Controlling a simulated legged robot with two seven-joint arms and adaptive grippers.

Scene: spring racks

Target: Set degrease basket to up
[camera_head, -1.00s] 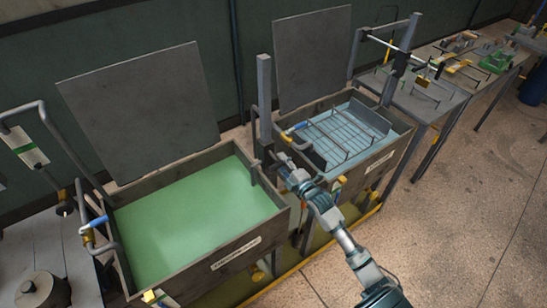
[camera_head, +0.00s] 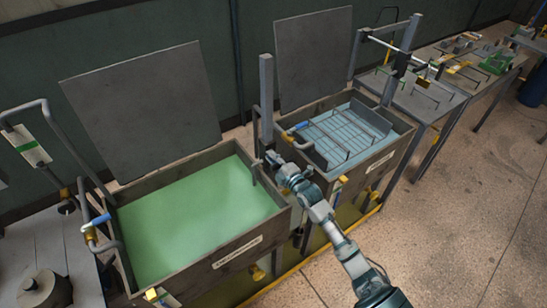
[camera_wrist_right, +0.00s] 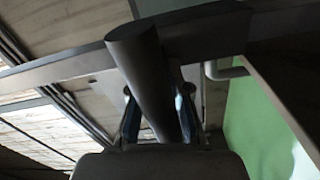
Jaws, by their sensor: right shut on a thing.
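My right gripper (camera_head: 271,159) is between the two tanks, near the foot of a tall grey post (camera_head: 266,90). In the right wrist view my right gripper (camera_wrist_right: 160,110) is shut around a dark round bar or handle (camera_wrist_right: 137,60), with one finger on each side. A wire basket (camera_head: 345,135) sits in the tank of pale blue liquid on the right. A tank (camera_head: 225,252) of opaque green liquid is on the left, and no basket shows in it. I cannot read the tank labels to tell which is the degrease one. My left gripper is not in view.
Grey lids (camera_head: 145,110) stand upright behind both tanks. A pipe with a blue-handled valve (camera_head: 97,222) is at the far left. Benches with tools (camera_head: 425,95) stand at the back right. The speckled floor at the right is clear.

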